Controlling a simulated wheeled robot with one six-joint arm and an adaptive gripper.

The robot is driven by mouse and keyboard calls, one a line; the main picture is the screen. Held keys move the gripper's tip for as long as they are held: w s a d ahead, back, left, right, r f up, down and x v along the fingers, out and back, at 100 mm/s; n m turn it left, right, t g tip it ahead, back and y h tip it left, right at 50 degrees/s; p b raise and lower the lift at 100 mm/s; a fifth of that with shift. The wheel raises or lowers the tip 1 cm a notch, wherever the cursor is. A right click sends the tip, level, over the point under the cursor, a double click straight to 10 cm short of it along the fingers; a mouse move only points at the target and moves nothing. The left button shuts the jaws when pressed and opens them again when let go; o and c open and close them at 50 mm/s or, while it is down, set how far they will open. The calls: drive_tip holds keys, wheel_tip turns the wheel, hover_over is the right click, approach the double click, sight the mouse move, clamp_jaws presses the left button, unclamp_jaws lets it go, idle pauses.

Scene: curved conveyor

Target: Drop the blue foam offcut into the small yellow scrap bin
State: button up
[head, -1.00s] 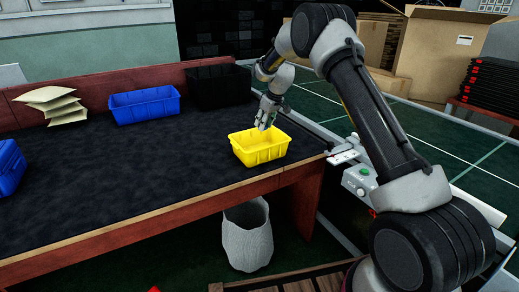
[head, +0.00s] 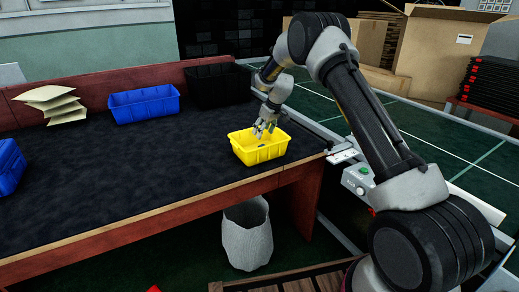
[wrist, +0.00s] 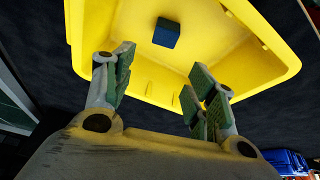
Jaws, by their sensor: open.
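The small yellow scrap bin (head: 258,154) stands on the dark bench top near its right end. The blue foam offcut (wrist: 166,33) shows in the wrist view as a small dark blue block inside the yellow bin (wrist: 262,72), apart from my fingers. My gripper (head: 265,130) is over the bin, with its fingertips at or just inside the opening. In the wrist view my gripper (wrist: 158,85) is open, with nothing between its green-padded fingers. In the head view I cannot clearly make out the offcut.
A blue bin (head: 145,104) and a black bin (head: 218,86) stand along the back of the bench. Tan packets (head: 52,103) are stacked at the left back. Another blue bin (head: 10,166) is at the left edge. A grey waste basket (head: 247,235) stands below. The bench middle is clear.

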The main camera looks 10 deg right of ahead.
drive_tip(key=v, duration=1.2)
drive_tip(key=shift+s, duration=0.1)
drive_tip(key=s+d+f+m+g, duration=0.1)
drive_tip(key=s+f+m+g, duration=0.1)
drive_tip(key=s+f, duration=0.35)
drive_tip(key=s+d+r+m+t, duration=0.1)
drive_tip(key=s+d+r, duration=0.2)
drive_tip(key=s, duration=1.2)
drive_tip(key=s+d+r+m+t+h, duration=0.1)
drive_tip(key=s+d+r, duration=0.3)
drive_tip(key=s+r, duration=0.6)
drive_tip(key=s+d+r+m+h, duration=0.1)
drive_tip(key=s+d+r, duration=0.3)
drive_tip(key=s, duration=1.7)
wheel_tip(320, 180, up, 3)
drive_tip(key=shift+s+r+m+t, duration=0.1)
drive_tip(key=shift+s+m+t, duration=0.3)
drive_tip(key=shift+m, duration=0.4)
